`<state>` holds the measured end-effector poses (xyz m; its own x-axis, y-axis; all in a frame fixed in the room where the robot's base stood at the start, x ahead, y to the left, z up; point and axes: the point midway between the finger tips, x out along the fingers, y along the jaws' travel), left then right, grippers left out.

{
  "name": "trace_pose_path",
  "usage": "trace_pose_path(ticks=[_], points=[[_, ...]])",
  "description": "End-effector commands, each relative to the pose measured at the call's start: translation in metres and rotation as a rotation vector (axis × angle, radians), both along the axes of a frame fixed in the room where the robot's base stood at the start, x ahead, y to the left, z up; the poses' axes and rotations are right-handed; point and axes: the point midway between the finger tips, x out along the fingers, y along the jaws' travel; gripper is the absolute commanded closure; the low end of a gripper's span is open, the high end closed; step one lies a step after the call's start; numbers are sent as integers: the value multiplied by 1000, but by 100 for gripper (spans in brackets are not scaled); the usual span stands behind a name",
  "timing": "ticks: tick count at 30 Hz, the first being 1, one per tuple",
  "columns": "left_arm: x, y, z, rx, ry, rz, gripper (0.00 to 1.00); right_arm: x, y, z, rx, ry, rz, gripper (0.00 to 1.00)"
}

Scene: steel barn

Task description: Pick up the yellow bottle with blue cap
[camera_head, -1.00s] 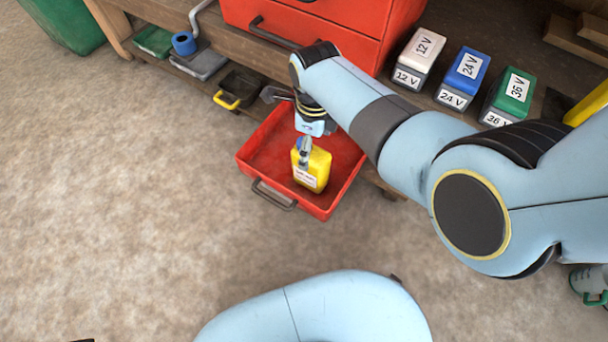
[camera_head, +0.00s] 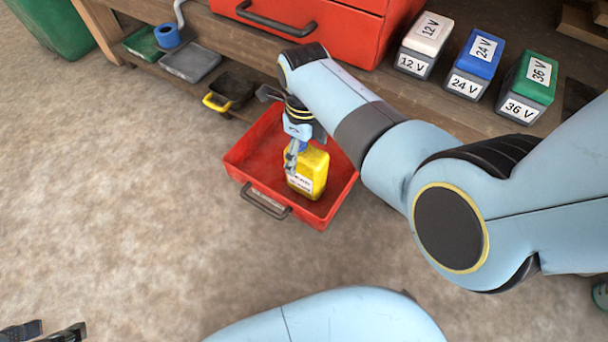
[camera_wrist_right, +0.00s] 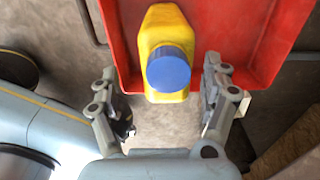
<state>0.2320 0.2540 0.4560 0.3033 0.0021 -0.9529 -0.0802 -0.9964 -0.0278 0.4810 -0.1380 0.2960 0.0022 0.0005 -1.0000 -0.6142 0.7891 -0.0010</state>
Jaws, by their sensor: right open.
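The yellow bottle (camera_head: 312,175) with a white label stands in an open red drawer (camera_head: 246,158). Its blue cap (camera_wrist_right: 168,70) faces the camera in the right wrist view, where the yellow body (camera_wrist_right: 165,22) shows behind it. My right gripper (camera_head: 291,160) is at the cap and upper left side of the bottle in the head view. In the wrist view its open fingers (camera_wrist_right: 163,80) stand on either side of the cap, with gaps on both sides. Dark fingertips of my left gripper (camera_head: 42,332) show at the bottom left, cut off by the frame edge.
The red cabinet (camera_head: 340,32) stands on a wooden bench behind the drawer. White, blue and green battery blocks (camera_head: 474,67) stand to the right. Trays, a blue roll (camera_head: 167,36) and a black bin with a yellow handle (camera_head: 232,90) are left. The floor in front is clear.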

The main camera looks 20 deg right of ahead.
Motion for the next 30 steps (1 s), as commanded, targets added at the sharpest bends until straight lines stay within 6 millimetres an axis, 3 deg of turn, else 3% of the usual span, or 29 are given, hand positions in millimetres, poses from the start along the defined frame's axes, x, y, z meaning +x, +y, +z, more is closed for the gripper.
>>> trace_pose_path(ticks=[1,2,9,21,30], points=[[0,-1,-17,-5,-30,0,60,-4,0,-20,0,11,0,19],[4,-2,-19,-8,-61,1,60,-4,1,-25,0,11,0,19],[17,-1,-42,-10,-218,2,60,-2,0,-31,0,5,0,19],[22,-1,-47,-10,-281,-1,60,-1,0,-33,0,1,0,19],[22,-1,-47,-10,-280,-1,60,-1,0,-33,0,3,0,56]])
